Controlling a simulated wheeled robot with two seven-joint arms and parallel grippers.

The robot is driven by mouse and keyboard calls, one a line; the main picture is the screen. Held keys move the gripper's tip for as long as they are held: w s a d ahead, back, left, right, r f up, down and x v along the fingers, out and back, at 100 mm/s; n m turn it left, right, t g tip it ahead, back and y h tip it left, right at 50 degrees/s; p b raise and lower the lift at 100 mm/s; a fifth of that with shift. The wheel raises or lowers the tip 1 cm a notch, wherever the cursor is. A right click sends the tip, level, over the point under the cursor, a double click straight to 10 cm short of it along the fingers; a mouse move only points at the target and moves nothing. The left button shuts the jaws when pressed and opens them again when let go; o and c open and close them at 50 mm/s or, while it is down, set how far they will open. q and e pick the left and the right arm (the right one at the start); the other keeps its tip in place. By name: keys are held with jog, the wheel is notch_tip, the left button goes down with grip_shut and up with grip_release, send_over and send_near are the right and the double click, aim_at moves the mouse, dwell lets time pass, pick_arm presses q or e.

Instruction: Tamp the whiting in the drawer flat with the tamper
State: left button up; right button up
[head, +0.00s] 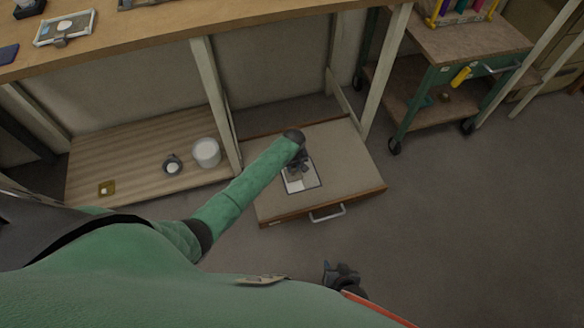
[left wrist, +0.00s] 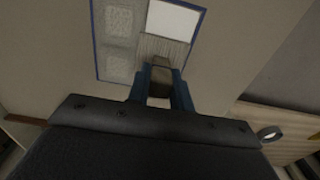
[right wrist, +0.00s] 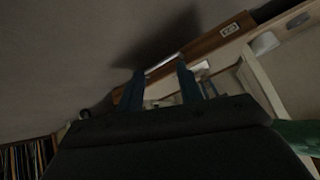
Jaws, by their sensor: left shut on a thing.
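The drawer (head: 345,160) stands pulled out beneath the bench, with a blue-edged panel of whiting (head: 312,183) in its middle. In the left wrist view, the panel (left wrist: 120,42) shows two speckled grey patches on the left and a plain white patch (left wrist: 172,20) at upper right. My left gripper (head: 298,165) is over the panel, shut on the tamper (left wrist: 162,78). A ribbed block lies below the white patch at the tamper; whether it presses down cannot be told. My right gripper (head: 340,275) is open and empty in front of the drawer; its fingers (right wrist: 162,78) are apart.
The drawer's metal handle (head: 327,213) faces me. A white tub (head: 206,152) and a small dark round container (head: 172,164) stand on the low wooden shelf to the left. A green trolley (head: 440,85) stands at right. The floor at right is clear.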

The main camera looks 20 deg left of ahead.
aim_at(311, 171)
pick_arm(q)
jog(key=shift+w+d, duration=0.3)
jog(key=shift+d, duration=0.2)
jog(key=shift+w+d, duration=0.3)
jog(key=shift+d, duration=0.2)
jog(key=shift+w+d, duration=0.35)
jog(key=shift+d, duration=0.2)
jog(key=shift+w+d, duration=0.55)
jog(key=shift+d, duration=0.3)
jog(key=shift+w+d, duration=0.25)
jog(key=shift+d, duration=0.15)
pick_arm(e)
jog(key=shift+r, duration=0.15)
pick_arm(q)
jog(key=shift+f, duration=0.85)
pick_arm(e)
jog(key=shift+w, duration=0.1)
